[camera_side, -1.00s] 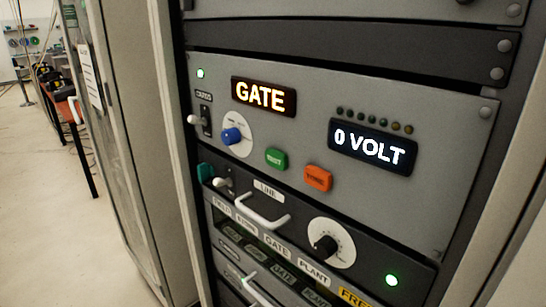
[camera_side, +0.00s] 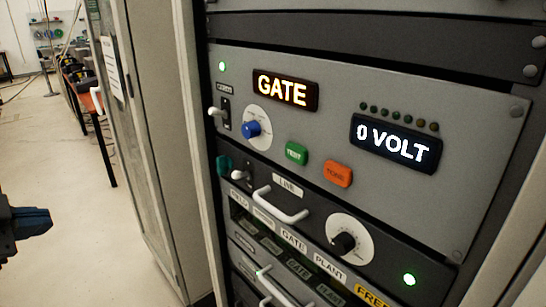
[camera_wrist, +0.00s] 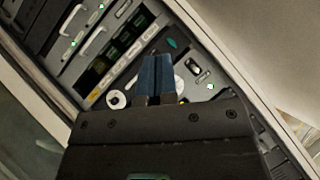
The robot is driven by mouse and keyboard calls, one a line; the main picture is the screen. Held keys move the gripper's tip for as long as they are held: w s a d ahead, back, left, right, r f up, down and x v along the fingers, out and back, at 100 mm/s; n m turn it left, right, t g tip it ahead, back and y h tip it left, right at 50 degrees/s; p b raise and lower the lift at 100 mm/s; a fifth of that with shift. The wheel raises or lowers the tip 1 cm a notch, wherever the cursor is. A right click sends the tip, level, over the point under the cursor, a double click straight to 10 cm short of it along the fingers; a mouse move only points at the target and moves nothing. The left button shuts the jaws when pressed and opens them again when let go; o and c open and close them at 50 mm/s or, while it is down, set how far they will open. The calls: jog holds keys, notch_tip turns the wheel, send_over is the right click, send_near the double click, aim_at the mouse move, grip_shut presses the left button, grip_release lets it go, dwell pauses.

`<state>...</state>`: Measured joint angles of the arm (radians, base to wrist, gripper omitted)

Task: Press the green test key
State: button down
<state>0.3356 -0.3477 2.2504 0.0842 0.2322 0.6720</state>
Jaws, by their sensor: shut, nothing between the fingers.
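The green test key (camera_side: 296,153) is on the grey upper panel, right of the blue knob (camera_side: 250,129) and left of the orange key (camera_side: 338,173). Its face is lettered and it shows whole in the side view. My gripper (camera_side: 48,219) has come in at the left edge of the side view, well left of the panel and apart from the key. In the wrist view my blue fingers (camera_wrist: 157,60) are together with nothing between them. They cover part of the panel there, and I cannot make out the green key in that view.
The amber display (camera_side: 285,90) reads GATE and the white display (camera_side: 396,143) reads 0 VOLT. A toggle switch (camera_side: 217,112) and a handle (camera_side: 280,206) stick out near the keys. A cabinet door (camera_side: 150,150) stands left of the rack. The floor between is open.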

aim_at(293, 154)
jog(key=w+d+r+m+t+h, duration=0.1)
jog(key=d+r+m+h, duration=0.1)
jog(key=d+m+h, duration=0.2)
jog(key=d+r+m+h, duration=0.2)
jog(key=d+m+h, duration=0.3)
jog(key=d+m, duration=0.5)
jog(key=d, duration=0.7)
jog(key=shift+w+d+r+m+t, duration=0.2)
jog(key=shift+w+d+m+t, duration=0.1)
jog(key=shift+w+d+t, duration=0.1)
jog(key=x, duration=1.4)
